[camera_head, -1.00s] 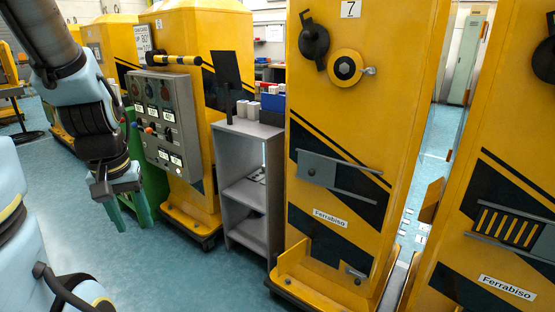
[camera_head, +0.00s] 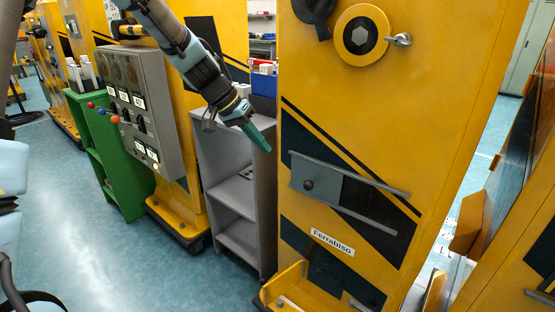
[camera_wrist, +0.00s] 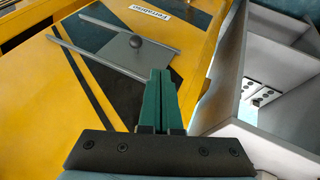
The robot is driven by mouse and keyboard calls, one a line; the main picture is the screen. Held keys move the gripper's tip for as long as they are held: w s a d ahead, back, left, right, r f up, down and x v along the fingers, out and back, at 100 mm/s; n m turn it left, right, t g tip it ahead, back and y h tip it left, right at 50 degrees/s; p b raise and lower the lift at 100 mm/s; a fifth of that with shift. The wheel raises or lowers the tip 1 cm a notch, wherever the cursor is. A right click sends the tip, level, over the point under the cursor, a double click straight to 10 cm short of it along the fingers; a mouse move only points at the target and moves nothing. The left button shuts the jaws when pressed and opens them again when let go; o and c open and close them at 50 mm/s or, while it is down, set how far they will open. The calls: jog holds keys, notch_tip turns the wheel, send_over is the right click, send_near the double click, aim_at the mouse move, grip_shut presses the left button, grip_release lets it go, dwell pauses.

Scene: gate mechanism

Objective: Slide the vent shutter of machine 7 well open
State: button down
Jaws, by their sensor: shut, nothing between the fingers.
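The vent shutter (camera_head: 316,181) is a flat grey plate with a round dark knob (camera_head: 308,184) on the yellow front of machine 7 (camera_head: 400,110). It sits at the left end of two grey rails (camera_head: 375,185); dark panel shows between the rails to its right. The shutter also shows in the wrist view (camera_wrist: 150,52), with its knob (camera_wrist: 135,41). My gripper (camera_head: 268,149) has green fingers pressed together and empty. It is left of and above the shutter, apart from it. In the wrist view the fingertips (camera_wrist: 160,72) appear just below the plate.
A grey shelf unit (camera_head: 235,190) stands close under my gripper, left of the machine. A control box (camera_head: 140,105) with knobs stands farther left by a green cabinet (camera_head: 120,180). A round hub with a handle (camera_head: 362,36) is above the shutter. Floor is free at front left.

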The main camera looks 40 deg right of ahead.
jog(key=p, duration=0.2)
send_near(295, 175)
notch_tip(295, 175, down, 3)
jog(key=s, duration=0.3)
jog(key=shift+s+d+f+p, duration=0.15)
jog(key=shift+s+d+f, duration=0.1)
jog(key=shift+s, duration=0.3)
jog(key=shift+s+d+f+p, duration=0.1)
jog(key=shift+s+d+f, duration=0.15)
jog(key=shift+s, duration=0.3)
jog(key=shift+s+d+f+p, duration=0.15)
jog(key=shift+s+d+f, duration=0.1)
jog(key=shift+s, duration=0.3)
jog(key=shift+s+d+b, duration=0.65)
jog(key=shift+s+b, duration=0.25)
jog(key=shift+s, duration=1.75)
jog(key=shift+s+d+b, duration=0.7)
jog(key=shift+s+b, duration=0.15)
jog(key=shift+s, duration=1.85)
jog(key=shift+s+d+b, duration=0.65)
jog(key=shift+s+b, duration=0.25)
jog(key=shift+s, duration=1.85)
